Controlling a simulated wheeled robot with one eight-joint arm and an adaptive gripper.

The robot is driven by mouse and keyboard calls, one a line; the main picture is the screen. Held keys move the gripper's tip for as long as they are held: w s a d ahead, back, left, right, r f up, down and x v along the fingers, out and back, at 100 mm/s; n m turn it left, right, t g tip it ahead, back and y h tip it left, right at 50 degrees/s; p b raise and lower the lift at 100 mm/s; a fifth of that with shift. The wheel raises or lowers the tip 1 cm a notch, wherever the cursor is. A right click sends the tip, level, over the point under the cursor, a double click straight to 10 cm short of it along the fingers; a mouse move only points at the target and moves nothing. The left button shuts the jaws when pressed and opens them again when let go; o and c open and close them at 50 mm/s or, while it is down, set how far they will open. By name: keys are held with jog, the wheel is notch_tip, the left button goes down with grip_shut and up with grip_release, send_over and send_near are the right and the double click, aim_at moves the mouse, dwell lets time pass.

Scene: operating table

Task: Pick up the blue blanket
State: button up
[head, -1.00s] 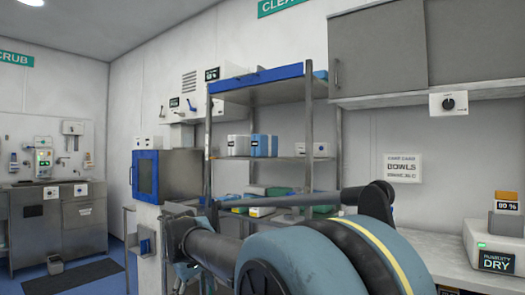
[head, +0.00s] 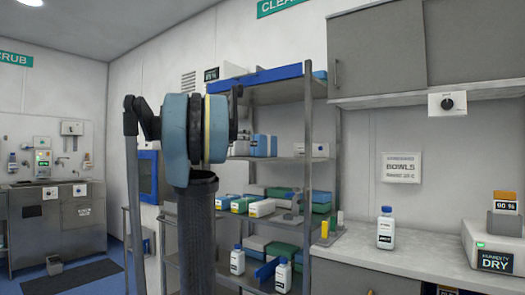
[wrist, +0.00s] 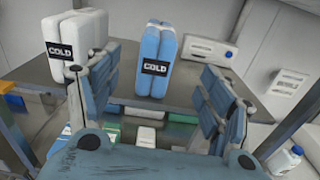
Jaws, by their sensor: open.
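The blue blanket (wrist: 148,84) looks like an upright folded bundle with a black COLD label, standing on a grey shelf in the wrist view. In the head view, a blue bundle (head: 262,146) that looks like it stands on the middle shelf of the rack. My gripper (wrist: 158,82) is open and empty in the wrist view, its two blue-grey fingers spread to the left and right of the blanket. The blanket shows beyond the fingers, between them, and does not appear touched. In the head view my arm hides the fingertips.
A white COLD bundle (wrist: 78,40) stands left of the blanket, close to the left finger. A white box (wrist: 212,52) lies to the right. The shelf (head: 287,159) has metal posts, with a blue-edged shelf (head: 262,77) above. Coloured boxes fill the shelf below.

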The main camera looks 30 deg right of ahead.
aim_at(254, 135)
jog(key=x, duration=0.7)
jog(key=r+x, duration=0.1)
jog(key=x, duration=0.3)
jog(key=shift+w+d, duration=0.2)
jog(key=shift+w, duration=0.05)
jog(key=shift+f+x, duration=0.2)
jog(key=shift+x, duration=1.4)
jog(key=shift+f+x, duration=0.2)
jog(key=shift+x, duration=1.4)
jog(key=shift+w+a, duration=0.1)
jog(key=c, duration=1.3)
